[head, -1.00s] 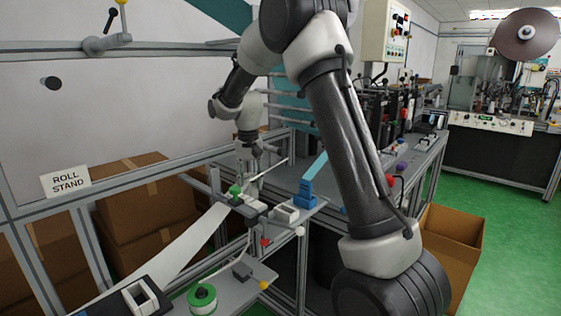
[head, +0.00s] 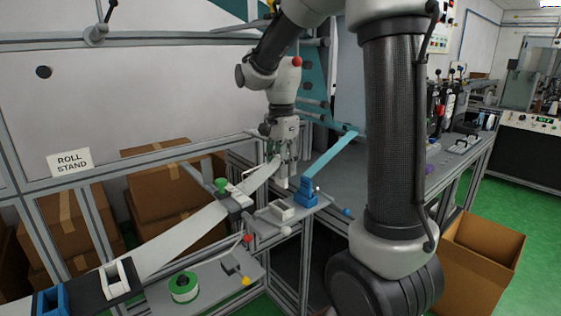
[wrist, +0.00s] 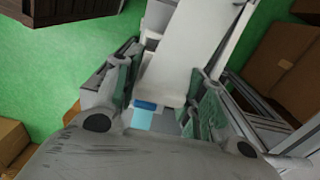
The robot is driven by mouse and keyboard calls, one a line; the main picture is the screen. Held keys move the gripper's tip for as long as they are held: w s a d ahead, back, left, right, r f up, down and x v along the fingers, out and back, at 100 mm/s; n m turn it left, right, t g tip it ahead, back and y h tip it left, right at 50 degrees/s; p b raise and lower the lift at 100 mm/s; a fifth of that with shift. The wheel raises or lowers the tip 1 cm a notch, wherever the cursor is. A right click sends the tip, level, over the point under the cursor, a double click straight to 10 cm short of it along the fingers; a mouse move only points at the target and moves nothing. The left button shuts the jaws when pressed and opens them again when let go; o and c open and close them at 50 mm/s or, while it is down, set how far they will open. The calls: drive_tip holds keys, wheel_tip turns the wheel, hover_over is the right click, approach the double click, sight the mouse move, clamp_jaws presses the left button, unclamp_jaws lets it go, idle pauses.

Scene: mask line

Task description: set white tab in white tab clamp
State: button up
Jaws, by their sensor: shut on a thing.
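My gripper (head: 283,158) is shut on the white tab, at the end of a long white strip (head: 185,240). The tab shows between the fingers in the wrist view (wrist: 167,75). The strip rises from the lower left, passes a holder with a green knob (head: 221,185), and reaches my gripper. A low white block (head: 281,210), which looks like the white tab clamp, sits below my gripper, apart from the fingers. A blue clamp (head: 305,192) stands right of the block with a blue strip (head: 330,155) running up from it. The tab's exact gap to the block is unclear.
A white bracket (head: 118,279) and a blue one (head: 52,300) sit at the lower left. A green spool (head: 183,287) lies on the lower shelf (head: 215,284). Frame rails and small knobs surround the work spot. An open cardboard box (head: 480,250) stands on the right.

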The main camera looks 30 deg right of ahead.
sight(281, 186)
drive_tip(key=shift+f, duration=4.55)
drive_tip(key=shift+f, duration=0.3)
drive_tip(key=o, duration=1.1)
